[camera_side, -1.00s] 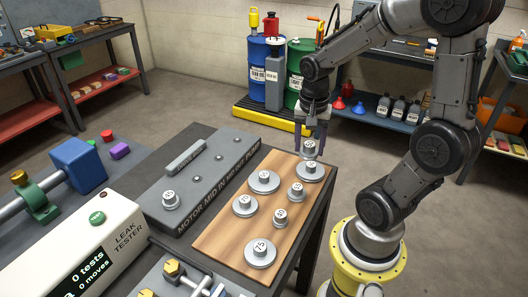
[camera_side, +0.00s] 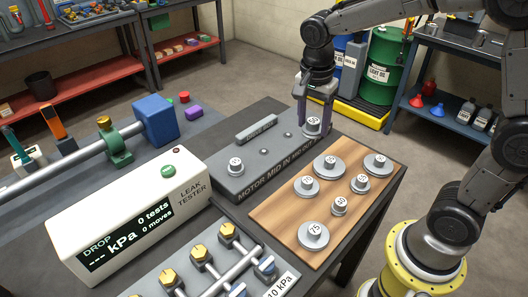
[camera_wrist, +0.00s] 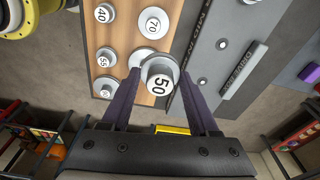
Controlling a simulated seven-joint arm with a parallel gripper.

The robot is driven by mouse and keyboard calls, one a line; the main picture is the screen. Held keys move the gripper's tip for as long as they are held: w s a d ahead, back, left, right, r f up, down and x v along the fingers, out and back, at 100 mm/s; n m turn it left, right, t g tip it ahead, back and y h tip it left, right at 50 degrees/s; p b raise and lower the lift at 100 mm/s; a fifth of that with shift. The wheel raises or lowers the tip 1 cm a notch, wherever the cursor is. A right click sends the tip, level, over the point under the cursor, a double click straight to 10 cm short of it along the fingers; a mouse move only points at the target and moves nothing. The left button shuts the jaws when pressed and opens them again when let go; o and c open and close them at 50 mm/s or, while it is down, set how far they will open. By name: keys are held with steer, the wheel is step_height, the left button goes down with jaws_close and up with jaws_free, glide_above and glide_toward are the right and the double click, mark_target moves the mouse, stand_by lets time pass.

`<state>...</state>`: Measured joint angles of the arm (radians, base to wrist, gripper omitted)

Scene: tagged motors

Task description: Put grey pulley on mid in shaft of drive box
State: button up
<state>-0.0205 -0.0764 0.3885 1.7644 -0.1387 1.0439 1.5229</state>
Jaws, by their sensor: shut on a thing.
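My gripper (camera_side: 315,112) is shut on a grey pulley (camera_side: 312,128) by the far right end of the drive box. In the wrist view the held pulley (camera_wrist: 158,82) reads 50 and sits between the two fingertips (camera_wrist: 160,75). The drive box (camera_side: 225,184) is a flat grey block lettered MOTOR MID IN along its front edge. In the wrist view the held pulley appears above the gap between board and box. Any shaft under it is hidden.
A wooden board (camera_side: 277,211) in front of the box bears several numbered grey pulleys, including one marked 75 (camera_side: 314,236). A raised bar (camera_side: 257,129) lies on the box's back. A white leak tester (camera_side: 130,222) stands at left.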

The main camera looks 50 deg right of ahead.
steer(key=shift+w+a+f+n, duration=0.15)
steer(key=shift+a, duration=0.3)
steer(key=shift+w+a+f+n, duration=0.1)
steer(key=shift+a+n, duration=0.05)
steer(key=shift+a, duration=0.3)
steer(key=w+f, duration=0.4)
steer(key=w, duration=0.4)
glide_above(265, 151)
steer(key=s, duration=0.1)
steer(key=f, duration=0.4)
steer(key=shift+s+a+f, duration=0.1)
steer(key=shift+a+f, duration=0.15)
steer(key=shift+f, duration=0.05)
steer(key=shift+w+f, duration=0.55)
steer(key=shift+f, duration=1.6)
steer(key=shift+f, duration=0.1)
steer(key=o, duration=1.4)
steer(key=shift+o, duration=0.2)
